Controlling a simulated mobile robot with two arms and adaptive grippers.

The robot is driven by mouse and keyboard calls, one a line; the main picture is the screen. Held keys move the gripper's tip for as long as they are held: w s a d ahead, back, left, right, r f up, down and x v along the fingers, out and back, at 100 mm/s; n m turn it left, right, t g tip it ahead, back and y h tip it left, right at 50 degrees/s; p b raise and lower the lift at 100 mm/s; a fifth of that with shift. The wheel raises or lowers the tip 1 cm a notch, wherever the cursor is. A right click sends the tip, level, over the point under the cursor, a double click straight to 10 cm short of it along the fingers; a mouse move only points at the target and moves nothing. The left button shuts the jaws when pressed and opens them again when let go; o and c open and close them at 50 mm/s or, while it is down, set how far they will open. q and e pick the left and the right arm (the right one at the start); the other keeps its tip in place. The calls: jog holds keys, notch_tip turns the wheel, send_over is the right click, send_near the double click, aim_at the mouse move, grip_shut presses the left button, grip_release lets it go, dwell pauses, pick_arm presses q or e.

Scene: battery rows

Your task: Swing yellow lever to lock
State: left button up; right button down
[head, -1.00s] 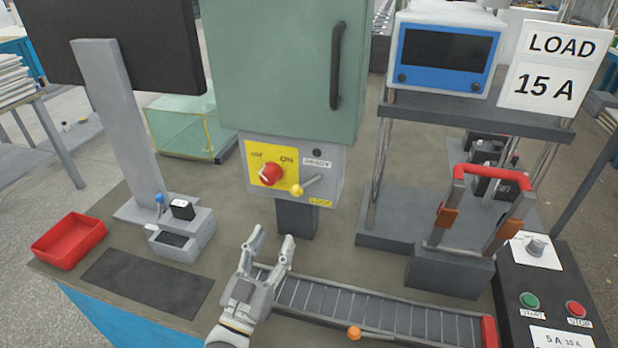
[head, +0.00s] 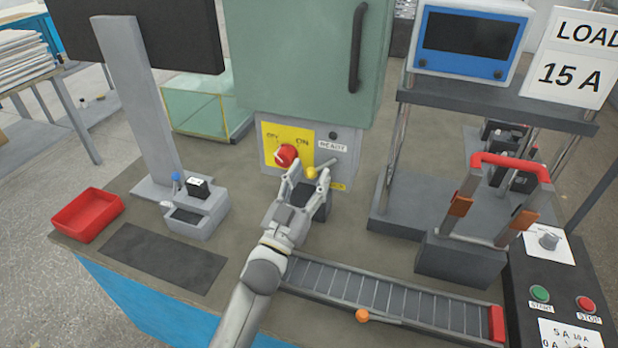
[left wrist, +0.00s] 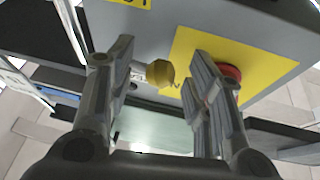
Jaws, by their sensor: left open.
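The yellow-tipped lever (head: 312,172) is on the grey front panel below the green cabinet, its grey shaft running up and right from the ball. My left gripper (head: 309,178) is open in front of the panel, fingertips either side of the yellow ball. In the left wrist view the ball (left wrist: 160,73) shows between the two open fingers (left wrist: 163,60), with gaps on both sides; contact is not visible. The red rotary switch (head: 286,155) on its yellow plate is just left of the gripper; one finger partly covers it in the wrist view (left wrist: 230,74). My right gripper is not in view.
A roller track (head: 390,295) with an orange knob (head: 362,316) runs below. A red-handled fixture (head: 510,165) and a START/STOP control box (head: 560,280) stand at right. A red tray (head: 88,213) and dark mat (head: 162,262) lie at left.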

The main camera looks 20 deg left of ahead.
pick_arm(q)
jog(key=shift+c, duration=1.2)
jog(key=c, duration=0.7)
jog(key=shift+a+r+m+h+p, duration=0.25)
jog(key=shift+r+m+p, duration=0.3)
jog(key=shift+m+p, duration=0.3)
jog(key=shift+c, duration=0.3)
jog(key=shift+a+r+m+g+h+p, duration=0.15)
jog(key=shift+m+g+h+p, duration=0.15)
jog(key=shift+m+h+p, duration=0.55)
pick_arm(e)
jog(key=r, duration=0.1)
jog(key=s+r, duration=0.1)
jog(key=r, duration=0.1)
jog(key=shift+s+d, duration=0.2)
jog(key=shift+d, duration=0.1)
pick_arm(q)
jog(key=o, duration=1)
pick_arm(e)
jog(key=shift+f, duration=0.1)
